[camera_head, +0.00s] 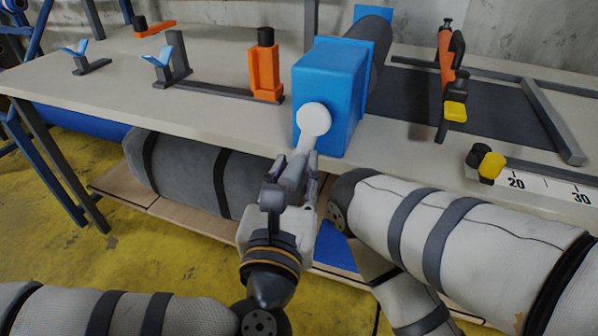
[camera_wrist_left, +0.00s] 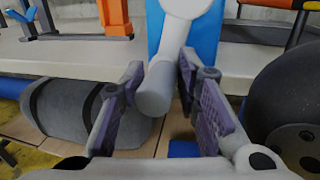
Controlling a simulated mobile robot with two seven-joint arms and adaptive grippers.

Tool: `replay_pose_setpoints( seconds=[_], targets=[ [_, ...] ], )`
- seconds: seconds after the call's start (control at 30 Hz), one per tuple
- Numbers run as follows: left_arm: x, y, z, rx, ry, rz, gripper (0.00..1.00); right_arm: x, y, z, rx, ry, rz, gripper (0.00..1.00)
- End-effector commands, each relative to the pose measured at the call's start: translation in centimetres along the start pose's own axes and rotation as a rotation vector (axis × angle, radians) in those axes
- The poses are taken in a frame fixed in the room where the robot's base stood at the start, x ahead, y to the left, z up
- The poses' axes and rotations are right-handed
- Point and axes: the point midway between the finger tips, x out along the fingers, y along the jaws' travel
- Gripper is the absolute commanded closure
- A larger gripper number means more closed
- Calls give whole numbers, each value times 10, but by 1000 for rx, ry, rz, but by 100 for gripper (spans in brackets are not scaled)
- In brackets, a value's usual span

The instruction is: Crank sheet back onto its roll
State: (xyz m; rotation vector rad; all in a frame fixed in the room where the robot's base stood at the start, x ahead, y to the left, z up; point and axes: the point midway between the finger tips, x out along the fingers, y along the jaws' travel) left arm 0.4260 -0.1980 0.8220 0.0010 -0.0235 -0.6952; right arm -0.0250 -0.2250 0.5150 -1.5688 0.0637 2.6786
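A white crank (camera_head: 313,119) sits on the front face of a blue crank box (camera_head: 331,84) at the table's front edge. Its arm points down, and a grey cylindrical handle (camera_wrist_left: 157,88) sticks out toward me in the left wrist view. My left gripper (camera_head: 298,178) is at the handle, with its fingers (camera_wrist_left: 166,95) spread on either side of it and a gap showing at the right finger. The dark roll (camera_head: 378,52) runs back behind the box. A dark sheet (camera_head: 497,112) lies flat on the table to its right. My right gripper is not in view.
An orange clamp (camera_head: 264,68) stands left of the box, with blue-topped holders (camera_head: 163,56) farther left. An orange-handled tool (camera_head: 446,58) crosses the sheet, and a ruler (camera_head: 547,185) lines the front edge. A grey rolled bundle (camera_head: 185,172) lies on the shelf below.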

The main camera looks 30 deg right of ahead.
Motion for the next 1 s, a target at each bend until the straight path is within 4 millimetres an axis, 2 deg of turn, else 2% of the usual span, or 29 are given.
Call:
replay_pose_setpoints(
  seconds=[0.03,0.43,0.83,0.9,0.93,1.0],
  targets=[
    [-17,-71,3,-10,18,-231,36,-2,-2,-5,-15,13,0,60],
    [-21,-69,4,-13,16,-231,35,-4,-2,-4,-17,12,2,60],
    [-84,-56,0,-9,28,-234,43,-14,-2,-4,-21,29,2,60],
    [-93,-54,1,-10,25,-233,49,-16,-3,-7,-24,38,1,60],
    [-96,-53,1,-11,23,-233,42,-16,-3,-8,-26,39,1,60],
    [-102,-51,3,-13,21,-231,20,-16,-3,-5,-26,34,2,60]
  ],
)
